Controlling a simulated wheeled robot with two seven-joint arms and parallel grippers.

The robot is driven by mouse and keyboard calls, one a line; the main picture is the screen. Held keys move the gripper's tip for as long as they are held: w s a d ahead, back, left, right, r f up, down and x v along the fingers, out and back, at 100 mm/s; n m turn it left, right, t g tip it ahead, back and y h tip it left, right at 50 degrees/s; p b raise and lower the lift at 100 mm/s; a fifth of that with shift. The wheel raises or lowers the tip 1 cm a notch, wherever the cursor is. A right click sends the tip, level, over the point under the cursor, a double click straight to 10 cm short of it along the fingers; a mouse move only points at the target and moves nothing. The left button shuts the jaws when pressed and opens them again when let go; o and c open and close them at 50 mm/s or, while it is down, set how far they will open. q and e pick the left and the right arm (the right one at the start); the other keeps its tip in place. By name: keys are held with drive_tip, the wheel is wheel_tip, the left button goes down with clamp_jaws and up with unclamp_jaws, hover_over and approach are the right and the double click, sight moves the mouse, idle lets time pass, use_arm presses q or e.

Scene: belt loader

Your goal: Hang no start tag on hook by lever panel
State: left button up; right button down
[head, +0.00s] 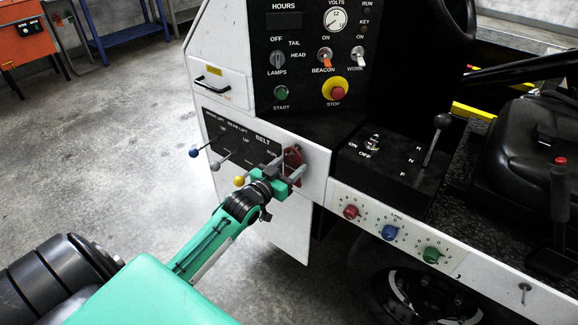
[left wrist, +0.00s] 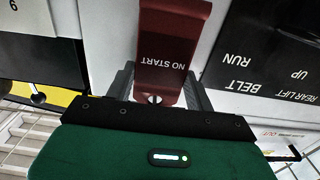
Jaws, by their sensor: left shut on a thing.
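My left gripper (head: 284,174) is shut on the red no start tag (head: 293,158), close to the white panel just right of the lever panel (head: 263,129). In the left wrist view the tag (left wrist: 172,35) sits between the fingers of my gripper (left wrist: 157,92), its "NO START" lettering upside down. A small round silver spot shows at the tag's near end; I cannot tell if it is a hole or the hook. No hook can be made out clearly, nor whether the tag touches one. My right gripper is not in view.
Levers with blue (head: 194,152), grey (head: 215,166) and yellow (head: 239,181) knobs stick out left of my gripper. The red stop button (head: 337,93) is above. A black console (head: 385,160) and a row of coloured knobs (head: 390,232) are to the right. Open floor (head: 100,150) lies left.

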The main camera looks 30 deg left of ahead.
use_arm(q)
drive_tip(key=o, duration=1)
drive_tip(key=shift+o, duration=0.2)
drive_tip(key=shift+s, duration=0.1)
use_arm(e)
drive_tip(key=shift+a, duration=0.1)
use_arm(q)
drive_tip(key=s+a, duration=0.1)
drive_tip(key=s, duration=1.2)
drive_tip(key=shift+s, duration=0.3)
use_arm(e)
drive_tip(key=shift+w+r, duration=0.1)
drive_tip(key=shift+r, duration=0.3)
